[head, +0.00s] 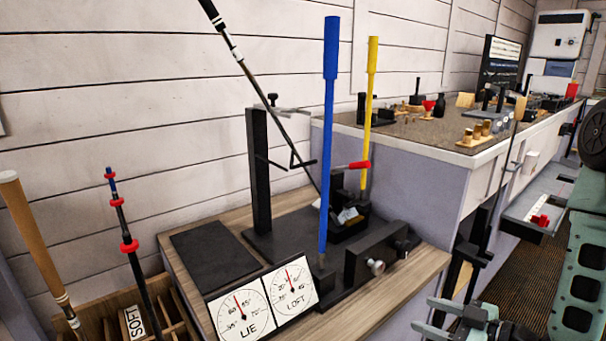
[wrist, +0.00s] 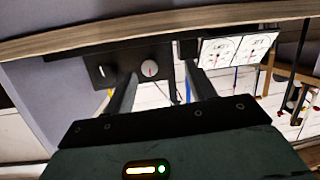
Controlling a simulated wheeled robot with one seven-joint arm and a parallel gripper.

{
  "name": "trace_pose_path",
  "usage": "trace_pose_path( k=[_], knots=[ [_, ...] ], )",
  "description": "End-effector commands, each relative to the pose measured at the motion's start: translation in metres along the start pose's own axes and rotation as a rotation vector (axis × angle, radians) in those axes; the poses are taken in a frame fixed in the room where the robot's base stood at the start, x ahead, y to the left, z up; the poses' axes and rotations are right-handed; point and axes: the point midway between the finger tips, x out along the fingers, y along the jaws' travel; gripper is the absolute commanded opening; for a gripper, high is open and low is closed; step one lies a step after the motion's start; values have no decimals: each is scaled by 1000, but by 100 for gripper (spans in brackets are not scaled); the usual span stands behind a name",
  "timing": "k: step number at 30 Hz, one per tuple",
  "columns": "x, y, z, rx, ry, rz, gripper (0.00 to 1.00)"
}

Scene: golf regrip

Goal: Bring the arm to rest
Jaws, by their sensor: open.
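My gripper (head: 422,314) is low at the right of the head view, in front of the wooden bench's right front corner and apart from it. Its two fingers are spread with nothing visible between them. In the wrist view, my gripper (wrist: 160,75) points at the black clamp block with a round knob (wrist: 149,69), and the picture is upside down. My arm's green links fill the right edge of the head view.
The wooden bench (head: 395,290) carries a black loft-lie machine holding a club, blue and yellow bars, and LIE (head: 240,312) and LOFT (head: 292,288) dials. A wooden rack (head: 95,328) with clubs stands left. A long workbench (head: 430,145) with tools runs behind right.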

Motion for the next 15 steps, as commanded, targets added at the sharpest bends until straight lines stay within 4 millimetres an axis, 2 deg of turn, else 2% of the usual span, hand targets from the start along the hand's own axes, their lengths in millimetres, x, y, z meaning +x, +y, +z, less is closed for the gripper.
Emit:
trace_pose_path(
  k=[1,3,7,11,15],
  knots=[
    [13,-5,-7,-39,-72,-31,56],
    [26,-11,-9,-70,-196,-57,56],
    [40,-24,-20,-99,-409,-72,56],
    [40,-44,-38,-98,-604,-60,56],
    [26,-76,-64,-62,-792,-36,56]
  ],
)
